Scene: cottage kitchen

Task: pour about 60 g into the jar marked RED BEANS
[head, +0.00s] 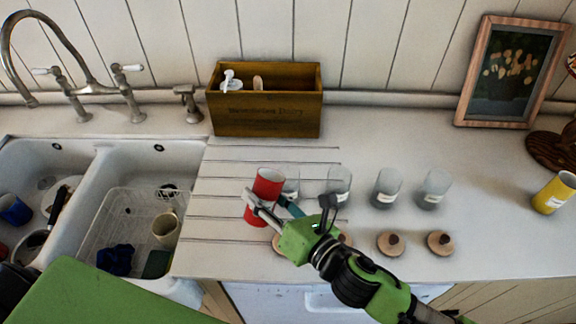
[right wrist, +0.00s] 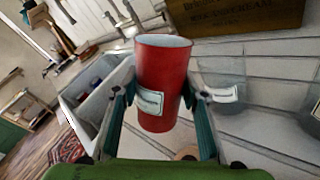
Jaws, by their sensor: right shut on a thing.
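My right gripper (head: 268,207) is shut on a red tumbler (head: 267,184), which also shows between the fingers in the right wrist view (right wrist: 161,80). The tumbler carries a white label too small to read and looks nearly upright; its contents are hidden. Several clear glass jars with white labels stand in a row to its right. The first jar (head: 291,183) is close beside the tumbler, partly hidden; the others are a second jar (head: 339,180), a third (head: 386,188) and a fourth (head: 433,190). I cannot read which is marked RED BEANS. My left gripper is not in view.
Wooden lids (head: 390,243) lie in front of the jars, some partly behind my arm. A wooden box (head: 265,115) stands at the back, a framed picture (head: 515,70) back right, a yellow tumbler (head: 555,192) far right. A double sink (head: 100,190) is left. Counter behind the jars is clear.

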